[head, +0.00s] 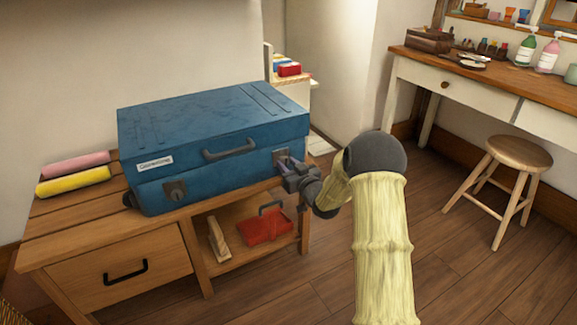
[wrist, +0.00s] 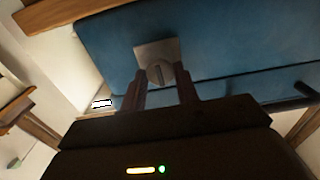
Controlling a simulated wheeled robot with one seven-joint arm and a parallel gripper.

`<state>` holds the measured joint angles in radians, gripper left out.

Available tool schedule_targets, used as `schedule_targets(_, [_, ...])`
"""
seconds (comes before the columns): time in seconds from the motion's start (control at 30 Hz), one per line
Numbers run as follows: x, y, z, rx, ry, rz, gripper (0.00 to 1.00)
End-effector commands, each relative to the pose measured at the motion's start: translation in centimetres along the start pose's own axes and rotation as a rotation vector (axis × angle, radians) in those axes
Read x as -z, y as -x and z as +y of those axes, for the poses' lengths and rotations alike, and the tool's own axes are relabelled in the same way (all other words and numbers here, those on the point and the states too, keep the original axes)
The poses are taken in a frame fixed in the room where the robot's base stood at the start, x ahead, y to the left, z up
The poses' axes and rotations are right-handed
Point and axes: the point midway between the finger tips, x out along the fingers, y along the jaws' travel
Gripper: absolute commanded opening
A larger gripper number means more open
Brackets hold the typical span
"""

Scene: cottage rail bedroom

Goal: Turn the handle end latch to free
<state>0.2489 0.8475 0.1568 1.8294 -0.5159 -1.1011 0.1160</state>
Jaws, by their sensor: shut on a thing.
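A blue case (head: 205,120) lies closed on a wooden bench, with a dark carry handle (head: 228,149) on its front. A latch with a square grey plate (head: 281,156) sits at the right end of the front. In the wrist view its plate (wrist: 155,48) and round slotted knob (wrist: 160,73) show between the finger tips. My gripper (head: 288,172) is at this latch, shut on the knob; the fingers (wrist: 163,90) stand on either side of it. A second dark latch (head: 175,191) is at the left of the front, apart from my gripper.
The wooden bench (head: 60,235) holds pink (head: 75,164) and yellow (head: 73,181) rolls left of the case. A red box (head: 265,226) and a wood piece (head: 219,240) sit on its lower shelf. A stool (head: 517,153) and desk (head: 480,82) stand right; floor between is clear.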

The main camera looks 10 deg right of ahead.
Motion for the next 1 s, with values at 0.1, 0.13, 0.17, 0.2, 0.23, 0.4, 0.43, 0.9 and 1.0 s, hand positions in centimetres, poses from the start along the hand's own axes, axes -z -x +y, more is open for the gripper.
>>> schedule_targets(0.1, [-0.04,0.01,-0.03,0.001,0.015,0.000,0.08])
schedule_targets(0.13, [-0.04,0.01,-0.04,0.001,0.022,0.000,0.08])
schedule_targets(0.17, [-0.05,0.01,-0.05,0.001,0.029,0.000,0.08])
schedule_targets(0.2, [-0.06,0.01,-0.05,0.001,0.043,0.000,0.08])
schedule_targets(0.23, [-0.07,0.01,-0.05,0.001,0.053,0.000,0.08])
schedule_targets(0.4, [-0.09,0.01,-0.04,0.001,0.139,0.000,0.08])
schedule_targets(0.43, [-0.10,0.01,-0.05,0.001,0.158,0.000,0.08])
schedule_targets(0.9, [-0.26,0.02,-0.08,0.002,0.571,-0.001,0.08])
schedule_targets(1.0, [-0.31,0.01,-0.12,0.002,0.667,-0.001,0.08])
